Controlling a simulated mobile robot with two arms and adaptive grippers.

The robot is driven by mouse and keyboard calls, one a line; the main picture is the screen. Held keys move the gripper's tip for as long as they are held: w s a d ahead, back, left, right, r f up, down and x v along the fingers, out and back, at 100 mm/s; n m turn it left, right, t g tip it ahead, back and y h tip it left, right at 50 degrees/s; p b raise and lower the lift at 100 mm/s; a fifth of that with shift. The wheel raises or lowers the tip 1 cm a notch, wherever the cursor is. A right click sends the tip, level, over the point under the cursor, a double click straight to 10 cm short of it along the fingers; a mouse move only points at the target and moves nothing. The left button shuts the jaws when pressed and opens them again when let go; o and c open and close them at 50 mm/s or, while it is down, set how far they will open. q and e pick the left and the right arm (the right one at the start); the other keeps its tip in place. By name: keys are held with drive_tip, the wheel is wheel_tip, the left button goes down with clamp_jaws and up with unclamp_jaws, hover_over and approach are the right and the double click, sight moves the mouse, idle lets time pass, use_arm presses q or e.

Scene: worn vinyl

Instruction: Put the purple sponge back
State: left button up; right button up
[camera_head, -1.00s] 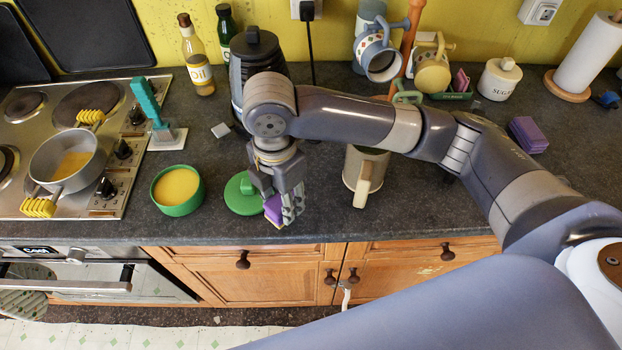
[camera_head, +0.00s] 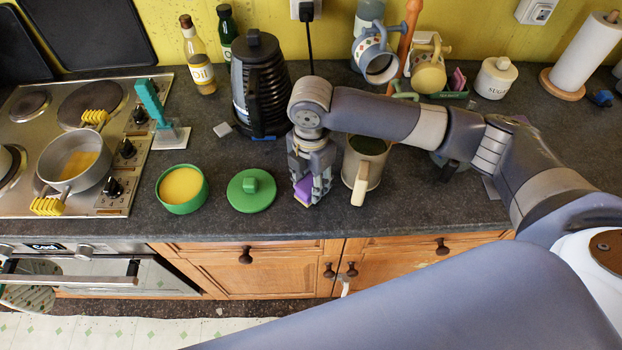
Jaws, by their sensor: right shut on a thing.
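My right gripper (camera_head: 309,193) is shut on the purple sponge (camera_head: 304,187), which has a pale yellowish edge. The fingers hide much of the sponge. The gripper points down over the front part of the dark worktop, between the green lid (camera_head: 251,203) on its left and a beige mug (camera_head: 364,170) on its right. I cannot tell whether the sponge touches the worktop. My left gripper is not in view.
A green bowl (camera_head: 181,205) with yellow contents stands left of the lid. A black kettle (camera_head: 262,85) stands behind it. The hob with a pot (camera_head: 75,160) is at the left. Hanging mugs (camera_head: 379,62) and a sugar jar (camera_head: 496,77) are at the back. My arm covers part of the right worktop.

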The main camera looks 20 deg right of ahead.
sight(311, 182)
drive_tip(key=o, duration=1.3)
drive_tip(key=shift+f, duration=0.1)
wheel_tip(311, 182, up, 12)
drive_tip(key=shift+r+b, duration=0.15)
drive_tip(key=shift+b, duration=0.95)
